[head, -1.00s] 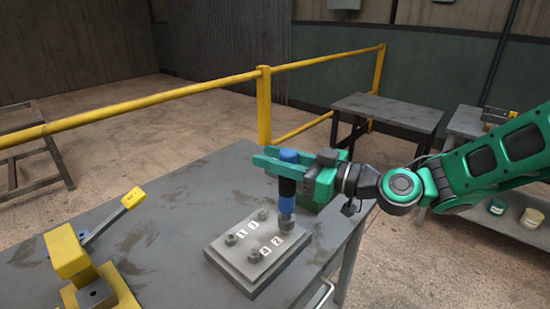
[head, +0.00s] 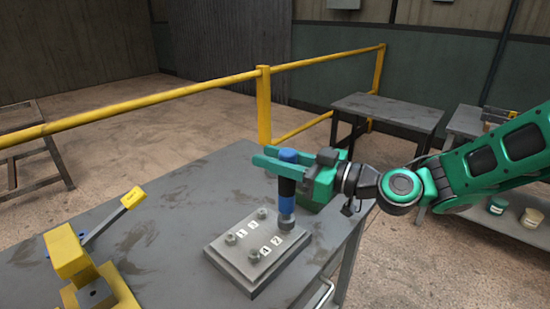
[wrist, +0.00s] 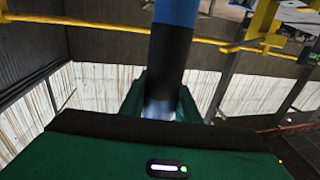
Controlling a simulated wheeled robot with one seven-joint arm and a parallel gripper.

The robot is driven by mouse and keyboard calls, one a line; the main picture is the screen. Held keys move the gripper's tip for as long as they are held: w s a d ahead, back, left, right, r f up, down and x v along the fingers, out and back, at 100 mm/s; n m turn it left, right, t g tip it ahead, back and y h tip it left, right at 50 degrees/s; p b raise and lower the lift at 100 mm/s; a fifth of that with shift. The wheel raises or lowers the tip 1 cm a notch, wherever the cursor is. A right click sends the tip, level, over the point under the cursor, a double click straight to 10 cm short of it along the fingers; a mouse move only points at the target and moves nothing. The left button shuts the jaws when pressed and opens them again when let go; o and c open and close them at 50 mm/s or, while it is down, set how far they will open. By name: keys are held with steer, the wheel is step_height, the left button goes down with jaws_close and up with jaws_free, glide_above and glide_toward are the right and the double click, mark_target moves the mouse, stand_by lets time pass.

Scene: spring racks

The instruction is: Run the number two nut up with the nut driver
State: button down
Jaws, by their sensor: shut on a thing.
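My green gripper (head: 287,170) is shut on the nut driver (head: 287,186), which has a blue and black handle and a grey socket. The driver stands upright, its socket (head: 286,217) over the corner of the plate beside the label 2. The number two nut is hidden under the socket. In the wrist view the driver's handle (wrist: 170,60) rises between the green fingers.
A yellow clamp-like fixture with a lever (head: 70,253) stands on the bench at left. The grey bench top (head: 170,225) is clear between it and the plate. A yellow railing (head: 264,105) runs behind the bench. A side table (head: 390,110) stands farther back.

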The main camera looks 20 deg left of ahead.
steer(key=c, duration=2.2)
jaws_free()
jaws_close()
steer(key=shift+s+f, duration=0.1)
steer(key=shift+f, duration=1.15)
step_height(320, 180, up, 7)
stand_by(0.8)
steer(key=shift+r, duration=0.1)
stand_by(1.4)
